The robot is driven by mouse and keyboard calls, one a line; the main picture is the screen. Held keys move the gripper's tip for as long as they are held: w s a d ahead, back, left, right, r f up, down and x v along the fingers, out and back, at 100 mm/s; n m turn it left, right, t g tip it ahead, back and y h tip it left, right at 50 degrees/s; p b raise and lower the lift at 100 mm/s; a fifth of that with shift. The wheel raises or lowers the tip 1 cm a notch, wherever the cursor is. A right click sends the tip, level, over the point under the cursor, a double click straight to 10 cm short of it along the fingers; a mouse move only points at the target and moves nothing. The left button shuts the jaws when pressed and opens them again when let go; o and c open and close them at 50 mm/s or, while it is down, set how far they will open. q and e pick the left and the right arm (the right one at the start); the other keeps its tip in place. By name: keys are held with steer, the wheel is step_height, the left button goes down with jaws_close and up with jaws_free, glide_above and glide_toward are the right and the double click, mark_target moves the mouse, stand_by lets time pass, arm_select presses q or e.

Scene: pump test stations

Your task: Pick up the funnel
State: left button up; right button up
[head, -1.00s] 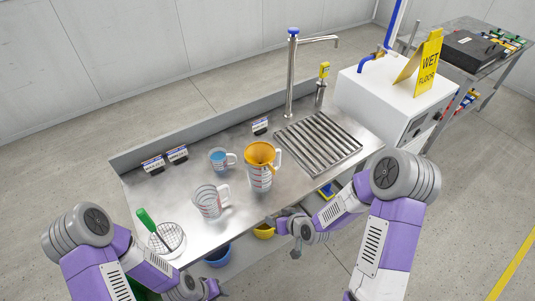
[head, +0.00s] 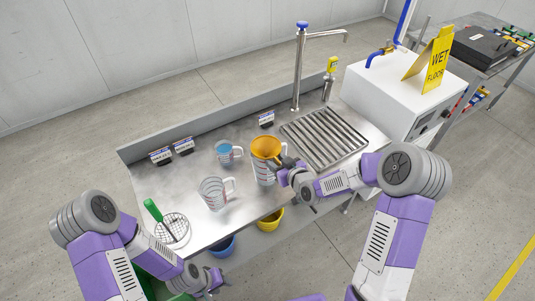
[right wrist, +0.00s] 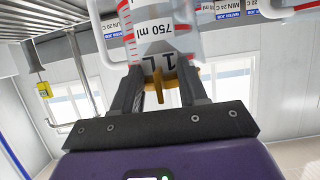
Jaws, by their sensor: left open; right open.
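The orange funnel (head: 266,147) sits in the mouth of the tall clear measuring jug (head: 263,172) on the steel bench. In the right wrist view, the funnel's orange rim and tab (right wrist: 158,88) show between my fingers, with the jug's printed wall (right wrist: 165,25) beyond. My right gripper (head: 284,163) is open at the right side of the funnel, its fingers (right wrist: 160,88) on either side of the tab. I cannot tell if they touch it. My left gripper (head: 217,281) is open and empty, low in front of the bench.
A second clear jug (head: 213,193) and a small jug with blue contents (head: 227,152) stand left of the funnel. A wire strainer (head: 173,230) lies at the front left. The drain grate (head: 323,138) and tap (head: 299,70) are behind and right. Yellow (head: 270,218) and blue (head: 222,245) bowls sit below.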

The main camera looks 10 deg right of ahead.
jaws_close()
stand_by(0.3)
